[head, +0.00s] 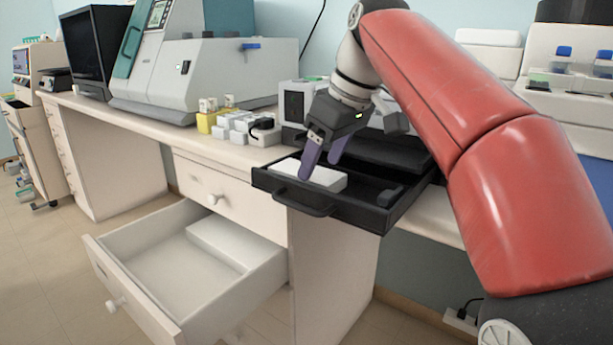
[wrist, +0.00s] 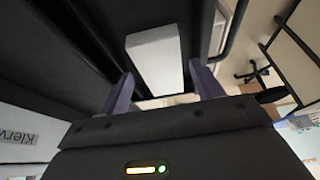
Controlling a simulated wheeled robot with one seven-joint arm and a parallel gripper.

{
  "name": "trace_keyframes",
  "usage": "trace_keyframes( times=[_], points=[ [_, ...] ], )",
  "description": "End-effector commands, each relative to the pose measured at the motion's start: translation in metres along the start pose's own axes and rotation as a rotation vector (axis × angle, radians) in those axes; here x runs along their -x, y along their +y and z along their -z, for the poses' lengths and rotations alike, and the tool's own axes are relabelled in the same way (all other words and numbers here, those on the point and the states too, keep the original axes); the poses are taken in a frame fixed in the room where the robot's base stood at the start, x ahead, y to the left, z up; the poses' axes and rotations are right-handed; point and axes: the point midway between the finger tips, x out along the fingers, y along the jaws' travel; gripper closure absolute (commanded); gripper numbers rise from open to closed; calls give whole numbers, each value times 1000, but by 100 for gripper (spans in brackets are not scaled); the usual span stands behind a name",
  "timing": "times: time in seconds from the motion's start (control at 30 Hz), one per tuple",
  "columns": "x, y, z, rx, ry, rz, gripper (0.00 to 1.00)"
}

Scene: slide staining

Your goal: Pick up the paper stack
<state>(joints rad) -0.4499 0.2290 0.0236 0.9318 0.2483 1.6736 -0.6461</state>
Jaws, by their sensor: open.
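A white rectangular block that looks like the paper stack (head: 325,180) lies in the left part of a black pull-out tray (head: 345,213). In the wrist view the white stack (wrist: 155,55) shows beyond and between the two fingers. My gripper (head: 320,169) has purple fingers, pointing down over the stack; it also shows in the wrist view (wrist: 161,72). The fingers are apart, with nothing held. One fingertip hides part of the stack in the head view. I cannot tell whether the fingertips touch it.
An open drawer (head: 150,262) below left holds another white flat block (head: 235,243). Small white and yellow boxes (head: 232,122) stand on the counter left of the tray. A small dark item (head: 389,195) lies at the tray's right. A large grey machine (head: 190,80) stands behind.

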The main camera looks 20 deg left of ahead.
Motion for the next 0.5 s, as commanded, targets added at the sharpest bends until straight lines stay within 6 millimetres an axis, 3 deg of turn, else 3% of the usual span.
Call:
trace_keyframes(
  times=[0.13, 0.43, 0.5],
  points=[
    [-19, 0, 0, -1, -2, 1, 35],
    [-24, 0, 0, -1, 0, -1, 35],
    [-24, 0, 0, -1, 0, -1, 44]
  ],
)
